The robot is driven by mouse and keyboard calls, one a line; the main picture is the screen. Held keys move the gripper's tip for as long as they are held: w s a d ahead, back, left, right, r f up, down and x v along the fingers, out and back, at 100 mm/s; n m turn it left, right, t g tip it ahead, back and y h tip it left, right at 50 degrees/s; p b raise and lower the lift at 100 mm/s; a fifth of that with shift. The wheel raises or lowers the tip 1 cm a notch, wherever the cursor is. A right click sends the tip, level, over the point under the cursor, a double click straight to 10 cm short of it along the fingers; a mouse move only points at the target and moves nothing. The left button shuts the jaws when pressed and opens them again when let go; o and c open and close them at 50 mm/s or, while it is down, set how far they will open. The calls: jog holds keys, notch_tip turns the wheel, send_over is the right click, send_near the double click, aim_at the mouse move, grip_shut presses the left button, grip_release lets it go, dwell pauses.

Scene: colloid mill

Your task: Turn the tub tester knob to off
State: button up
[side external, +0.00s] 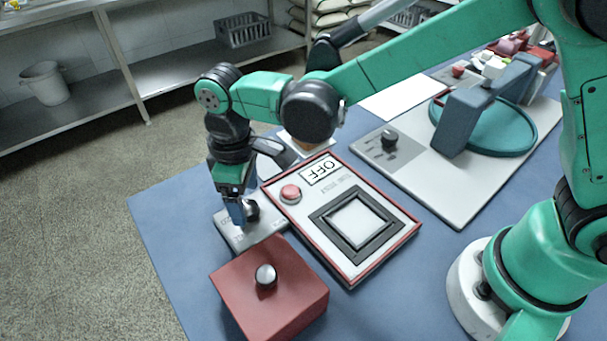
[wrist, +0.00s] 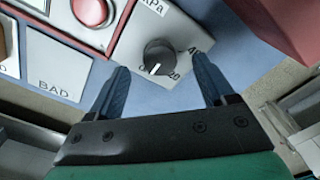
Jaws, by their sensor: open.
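A black round knob (wrist: 160,57) sits on a grey plate (wrist: 185,22) marked kPa, with dial figures including 20 and 40. Its white pointer mark faces the lower edge of the picture, near the 20 and what looks like a 0. In the side view the knob (side external: 252,211) is partly behind my gripper (side external: 241,222), on the grey plate (side external: 234,238). My gripper (wrist: 161,67) is open, pointing down, its fingers on either side of the knob in the wrist view. Whether they touch it I cannot tell.
A red box (side external: 245,290) with a silver knob stands close in front. Another black knob (side external: 390,138) is on the board behind. A BAD label (wrist: 55,84) lies nearby.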

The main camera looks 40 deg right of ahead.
aim_at(249, 207)
jog(key=shift+r, duration=1.8)
jog(key=shift+d, duration=0.1)
jog(key=s+d+r+m+t, duration=0.2)
jog(key=s+d+m+t, duration=0.1)
jog(key=d, duration=0.6)
jog(key=s+d+r+m+t, duration=0.3)
jog(key=d+m+t, duration=0.1)
jog(key=d, duration=0.6)
jog(key=shift+d+r+m, duration=0.15)
jog(key=shift+m, duration=0.75)
